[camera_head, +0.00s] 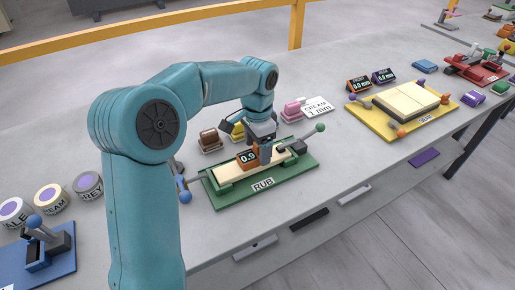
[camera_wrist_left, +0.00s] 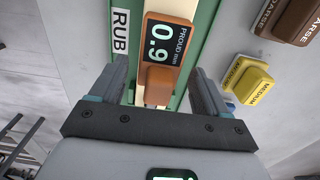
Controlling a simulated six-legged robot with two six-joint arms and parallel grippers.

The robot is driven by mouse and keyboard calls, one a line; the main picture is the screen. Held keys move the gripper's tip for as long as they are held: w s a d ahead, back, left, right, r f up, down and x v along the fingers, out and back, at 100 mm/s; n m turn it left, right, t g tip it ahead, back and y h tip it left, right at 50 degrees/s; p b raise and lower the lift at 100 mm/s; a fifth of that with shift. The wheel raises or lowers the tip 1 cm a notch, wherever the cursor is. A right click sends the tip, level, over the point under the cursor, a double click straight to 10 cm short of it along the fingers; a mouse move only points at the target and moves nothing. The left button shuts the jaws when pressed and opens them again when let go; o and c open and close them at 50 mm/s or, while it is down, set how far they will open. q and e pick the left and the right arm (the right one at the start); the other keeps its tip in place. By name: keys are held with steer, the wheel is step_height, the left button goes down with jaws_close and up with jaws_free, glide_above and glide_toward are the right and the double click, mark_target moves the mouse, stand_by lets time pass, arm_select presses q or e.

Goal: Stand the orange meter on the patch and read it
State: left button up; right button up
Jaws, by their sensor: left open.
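The orange meter (camera_head: 247,158) stands on the pale strip (camera_head: 228,171) in the green RUB fixture (camera_head: 240,194). Its dark face shows 0.9; in the left wrist view the meter (camera_wrist_left: 168,32) reads "PROUD mm 0.9". My left gripper (camera_head: 265,150) is over the fixture beside the meter. In the left wrist view its open fingers (camera_wrist_left: 158,85) lie either side of the meter's lower orange grip, with gaps on both sides. The patch is not distinguishable under the meter. My right gripper is not in view.
Brown, yellow (camera_head: 237,131) and pink (camera_head: 291,110) blocks stand behind the fixture, near a CREAM 1 mm card (camera_head: 317,106). Labelled tins (camera_head: 50,198) and a blue fixture (camera_head: 40,258) are left. A yellow fixture (camera_head: 420,115) is right.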

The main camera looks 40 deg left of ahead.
arm_select(q)
step_height(320, 180, up, 11)
steer(key=shift+p, duration=0.8)
